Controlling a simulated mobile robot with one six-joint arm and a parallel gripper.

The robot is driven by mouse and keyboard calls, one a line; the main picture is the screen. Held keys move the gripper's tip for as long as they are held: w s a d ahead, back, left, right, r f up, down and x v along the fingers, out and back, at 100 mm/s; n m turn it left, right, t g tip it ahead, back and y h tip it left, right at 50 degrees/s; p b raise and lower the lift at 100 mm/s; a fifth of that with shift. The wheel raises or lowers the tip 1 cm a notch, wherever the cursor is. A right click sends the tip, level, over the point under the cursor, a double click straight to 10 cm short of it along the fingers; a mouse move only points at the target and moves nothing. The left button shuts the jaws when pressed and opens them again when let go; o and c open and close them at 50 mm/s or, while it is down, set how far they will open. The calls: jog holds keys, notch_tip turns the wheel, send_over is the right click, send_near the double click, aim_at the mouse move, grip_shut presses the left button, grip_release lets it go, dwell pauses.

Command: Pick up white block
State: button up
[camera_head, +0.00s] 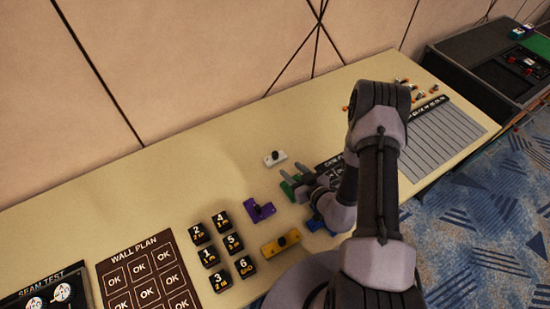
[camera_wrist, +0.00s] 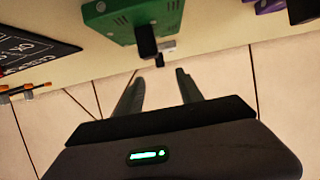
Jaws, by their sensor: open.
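The white block (camera_head: 275,159), with a dark knob on top, lies on the tan table near its wall side. In the wrist view a small pale piece (camera_wrist: 168,46) beyond the green block looks like it, partly hidden. My gripper (camera_head: 291,172) is open and empty, just right of and nearer than the white block, apart from it. Its two spread fingers (camera_wrist: 158,76) also show in the wrist view. The green block (camera_head: 288,191) lies beside and partly behind my gripper; it shows large with its black knob in the wrist view (camera_wrist: 120,18).
A purple block (camera_head: 259,211), a yellow block (camera_head: 281,243) and a blue block (camera_head: 317,226) lie nearby. Several black numbered cubes (camera_head: 215,250) stand left of them. The wall (camera_head: 200,60) rises behind the table. The table left of the white block is clear.

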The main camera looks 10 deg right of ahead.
aim_at(276, 153)
jog(key=b+x, duration=0.1)
jog(key=x, duration=0.5)
jog(key=shift+w+a+f, duration=0.1)
jog(key=shift+w+f, duration=0.05)
jog(key=x, duration=0.2)
jog(key=b+x, duration=0.1)
jog(key=x, duration=0.1)
jog(key=r+b+x, duration=0.1)
jog(key=shift+w+a+f, duration=0.1)
jog(key=shift+w+f, duration=0.05)
jog(key=shift+w, duration=0.45)
grip_shut()
